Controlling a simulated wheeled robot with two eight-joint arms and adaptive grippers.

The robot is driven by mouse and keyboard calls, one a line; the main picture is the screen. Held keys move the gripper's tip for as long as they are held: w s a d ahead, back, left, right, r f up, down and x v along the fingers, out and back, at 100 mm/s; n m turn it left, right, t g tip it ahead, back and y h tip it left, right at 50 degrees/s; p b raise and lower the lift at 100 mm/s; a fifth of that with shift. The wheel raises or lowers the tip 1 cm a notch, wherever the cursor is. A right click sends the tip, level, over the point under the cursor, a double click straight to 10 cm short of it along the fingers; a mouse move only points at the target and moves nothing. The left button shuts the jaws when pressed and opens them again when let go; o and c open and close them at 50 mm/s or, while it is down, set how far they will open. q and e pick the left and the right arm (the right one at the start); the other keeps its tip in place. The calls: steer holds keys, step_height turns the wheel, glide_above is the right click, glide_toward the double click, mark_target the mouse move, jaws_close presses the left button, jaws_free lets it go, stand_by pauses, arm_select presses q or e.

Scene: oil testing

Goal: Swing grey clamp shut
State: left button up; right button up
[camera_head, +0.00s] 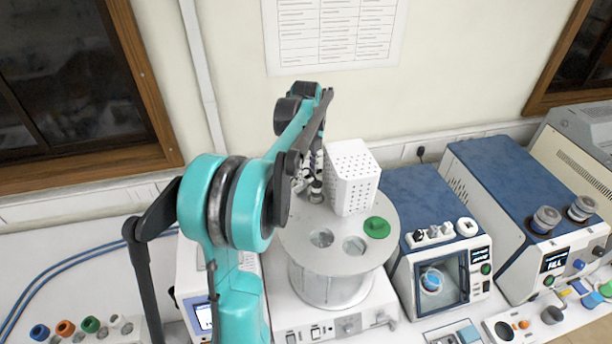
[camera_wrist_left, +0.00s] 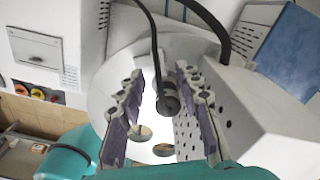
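My left gripper (camera_head: 312,168) reaches over the round grey-white plate (camera_head: 296,247) of the bath apparatus, next to a white perforated box (camera_head: 354,170). In the left wrist view its two padded fingers (camera_wrist_left: 160,118) are spread apart. A dark round-ended part (camera_wrist_left: 168,104) shows between them, with no clear contact. In the head view a small grey metal fitting (camera_head: 316,192) stands on the plate just below the fingertips. I cannot clearly make out the grey clamp or its angle; the gripper and arm hide much of this spot. My right gripper is in neither view.
A green plug (camera_head: 377,227) and open holes (camera_head: 354,246) are on the plate. Blue-topped instruments (camera_head: 407,195) stand close on the right. Coloured caps (camera_head: 65,328) sit at the front left. The wall is close behind.

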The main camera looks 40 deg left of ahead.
arm_select(q)
steer(key=shift+w+a+f, duration=0.1)
steer(key=shift+w+f, duration=0.05)
steer(key=shift+f, duration=0.85)
jaws_close()
